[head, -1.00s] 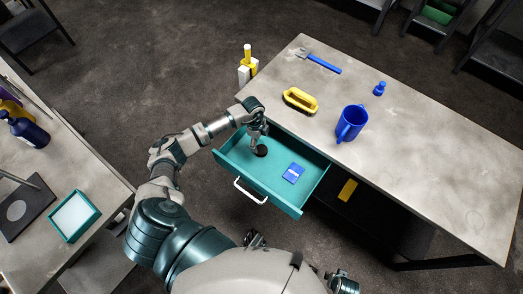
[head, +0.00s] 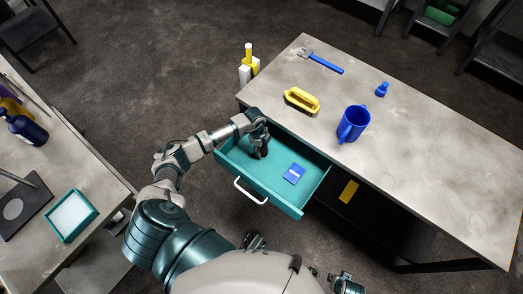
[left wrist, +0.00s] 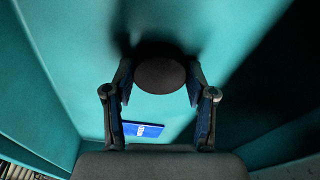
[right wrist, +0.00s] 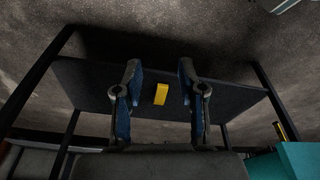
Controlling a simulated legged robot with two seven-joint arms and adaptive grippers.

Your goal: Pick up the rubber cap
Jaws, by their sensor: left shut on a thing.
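The rubber cap (left wrist: 160,77) is a dark round disc inside the teal drawer (head: 292,207). In the left wrist view it sits between the fingertips of my left gripper (left wrist: 160,80), which is shut on it. In the head view my left gripper (head: 260,150) reaches down into the drawer's left end and mostly hides the cap. I cannot tell whether the cap still touches the drawer floor. My right gripper (right wrist: 160,80) is open and empty in the right wrist view, with a yellow block (right wrist: 161,94) on a dark shelf beyond it.
A blue packet (head: 294,173) lies in the drawer, right of my left gripper. The drawer's walls surround my left gripper.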

